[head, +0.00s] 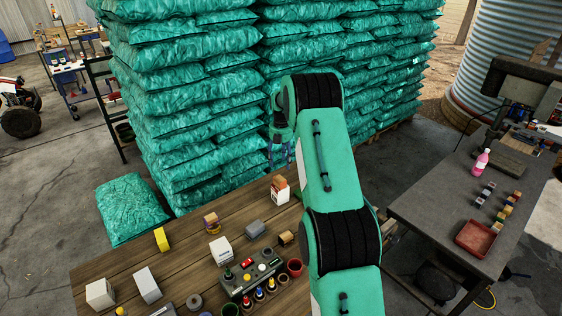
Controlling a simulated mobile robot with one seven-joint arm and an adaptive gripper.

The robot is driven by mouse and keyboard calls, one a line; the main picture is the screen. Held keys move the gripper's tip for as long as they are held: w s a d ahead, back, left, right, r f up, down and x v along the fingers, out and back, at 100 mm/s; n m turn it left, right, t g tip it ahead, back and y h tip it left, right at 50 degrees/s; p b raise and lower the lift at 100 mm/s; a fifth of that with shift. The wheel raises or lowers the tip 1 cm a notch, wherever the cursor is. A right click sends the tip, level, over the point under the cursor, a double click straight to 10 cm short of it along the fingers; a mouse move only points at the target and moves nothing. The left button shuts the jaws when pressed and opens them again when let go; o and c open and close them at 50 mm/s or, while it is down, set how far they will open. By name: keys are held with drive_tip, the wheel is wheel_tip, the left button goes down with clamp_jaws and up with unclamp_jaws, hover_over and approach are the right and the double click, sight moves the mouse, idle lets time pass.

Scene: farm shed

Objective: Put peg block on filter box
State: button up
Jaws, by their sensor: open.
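A small white box (281,194) with an orange mark stands near the far edge of the wooden table, left of my arm; it may be the filter box. An orange-brown piece (278,181) shows at its top; I cannot tell whether this is a separate block, such as the peg block. My gripper (281,160) is open in the picture just above this box, small and partly lost against the green sacks. A tan wooden block (286,238) and a brown block with a dark band (211,222) also sit on the table.
The wooden table (130,270) also holds a white box (221,250), grey block (255,229), yellow block (161,239), button panel (248,278) and red cup (295,267). Stacked green sacks (190,90) rise behind it. A dark table (440,205) stands right.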

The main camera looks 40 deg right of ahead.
drive_tip(key=s+a+r+m+t, duration=0.1)
drive_tip(key=s+a+r+m, duration=0.25)
drive_tip(key=a+r, duration=0.75)
drive_tip(key=s+a+r+m+t, duration=0.1)
drive_tip(key=s+a+r+m, duration=0.3)
drive_tip(key=a+r, duration=0.65)
drive_tip(key=s+a+r+m+t, duration=0.1)
drive_tip(key=s+a+r+m, duration=0.1)
drive_tip(key=s+a+r, duration=0.5)
drive_tip(key=s+a+r+m, duration=0.2)
drive_tip(key=s+a+r, duration=0.25)
drive_tip(key=s, duration=0.45)
drive_tip(key=s+a+f+m+t, duration=0.1)
drive_tip(key=s+a+m, duration=0.3)
drive_tip(key=s, duration=0.8)
drive_tip(key=s+a+f+m+t, duration=0.1)
drive_tip(key=s+a+m, duration=0.3)
drive_tip(key=s+a, duration=0.4)
drive_tip(key=s+f, duration=0.1)
drive_tip(key=s, duration=0.3)
drive_tip(key=shift+f+t, duration=0.3)
drive_tip(key=shift+f, duration=0.05)
drive_tip(key=shift+s+a, duration=0.1)
wheel_tip(320, 180, down, 14)
drive_tip(key=b, duration=1.4)
drive_tip(key=shift+f+b, duration=0.25)
drive_tip(key=shift+b, duration=0.05)
